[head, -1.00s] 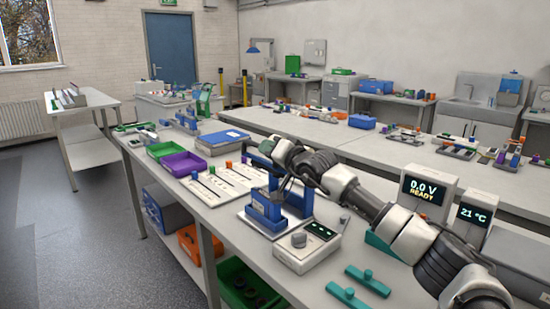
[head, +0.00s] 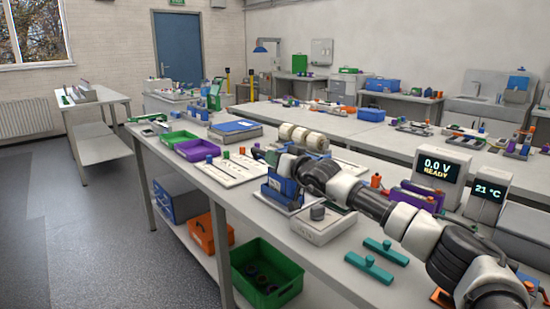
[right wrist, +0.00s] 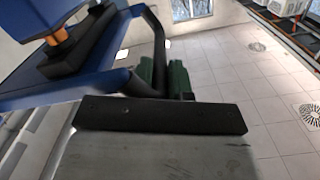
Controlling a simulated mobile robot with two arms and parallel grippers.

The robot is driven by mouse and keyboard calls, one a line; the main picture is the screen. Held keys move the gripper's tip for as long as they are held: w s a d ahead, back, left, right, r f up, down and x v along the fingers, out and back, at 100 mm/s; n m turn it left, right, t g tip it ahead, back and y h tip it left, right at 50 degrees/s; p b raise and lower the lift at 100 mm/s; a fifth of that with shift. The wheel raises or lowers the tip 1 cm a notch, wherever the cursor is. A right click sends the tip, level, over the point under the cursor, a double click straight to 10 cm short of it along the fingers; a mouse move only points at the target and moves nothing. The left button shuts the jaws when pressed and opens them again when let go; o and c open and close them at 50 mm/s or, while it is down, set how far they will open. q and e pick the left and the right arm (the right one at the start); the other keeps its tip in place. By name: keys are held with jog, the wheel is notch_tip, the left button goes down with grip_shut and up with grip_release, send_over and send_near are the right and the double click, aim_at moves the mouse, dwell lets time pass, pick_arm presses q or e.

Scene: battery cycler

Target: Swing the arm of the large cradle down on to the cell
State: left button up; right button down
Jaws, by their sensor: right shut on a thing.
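The large cradle (head: 284,189) is blue and stands on the near bench, left of my right arm. My right gripper (right wrist: 165,82) is over it and hides much of it in the head view. In the right wrist view, a dark bar (right wrist: 157,45) runs between the green finger pads, which are shut on it. A blue part (right wrist: 60,75) with an orange and black piece lies beside the bar at the left. I cannot make out the cell or the cradle arm's exact angle. My left gripper is not in view.
A white box with a grey knob (head: 318,226) stands in front of the cradle. Teal blocks (head: 371,264) lie near the bench edge. The 0.0 V READY display (head: 437,170) is at the right. A purple tray (head: 203,149) and a white board (head: 228,170) are to the left.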

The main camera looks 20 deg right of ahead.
dwell(0.3)
jog(key=c, duration=1.4)
grip_release()
jog(key=shift+r, duration=0.1)
